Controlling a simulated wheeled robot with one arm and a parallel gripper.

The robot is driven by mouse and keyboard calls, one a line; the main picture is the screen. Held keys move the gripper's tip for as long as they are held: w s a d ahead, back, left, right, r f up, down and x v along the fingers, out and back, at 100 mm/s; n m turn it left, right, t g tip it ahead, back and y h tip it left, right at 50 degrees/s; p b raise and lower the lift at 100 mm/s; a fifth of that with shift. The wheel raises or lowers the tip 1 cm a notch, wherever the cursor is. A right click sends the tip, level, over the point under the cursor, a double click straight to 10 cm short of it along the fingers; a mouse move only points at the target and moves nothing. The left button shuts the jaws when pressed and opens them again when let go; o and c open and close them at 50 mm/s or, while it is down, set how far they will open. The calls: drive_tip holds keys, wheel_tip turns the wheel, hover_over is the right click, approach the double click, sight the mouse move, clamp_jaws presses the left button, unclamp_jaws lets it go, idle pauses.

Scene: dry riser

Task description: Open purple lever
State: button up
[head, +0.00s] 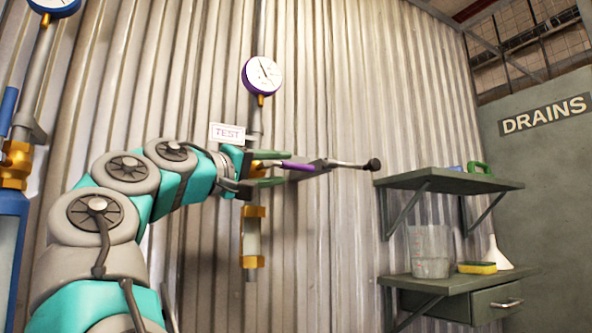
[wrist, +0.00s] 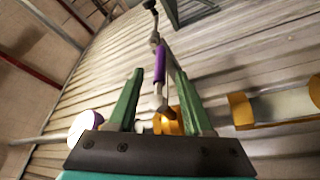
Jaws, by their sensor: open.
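The purple lever (head: 298,167) sticks out to the right from a brass valve on a vertical pipe, roughly level. It has a purple sleeve, a grey rod and a black end knob (head: 373,164). In the wrist view the purple sleeve (wrist: 160,62) runs up and away from the brass valve body (wrist: 171,123). My gripper (head: 287,168) is open, with one green finger above and one below the lever near its valve end. In the wrist view my gripper (wrist: 158,74) has the lever's base between its fingers, with gaps visible. Part of the valve is hidden behind my gripper.
A purple-rimmed gauge (head: 262,76) and TEST sign (head: 228,133) are above the valve. Brass fittings (head: 254,212) are below. Right of the knob are an upper shelf (head: 430,180) and a lower shelf (head: 440,284) with a jug. A blue cylinder (head: 12,240) is at left.

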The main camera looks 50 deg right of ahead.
sight(292, 168)
drive_tip(key=shift+p+x, duration=0.4)
drive_tip(key=shift+x, duration=3.1)
clamp_jaws()
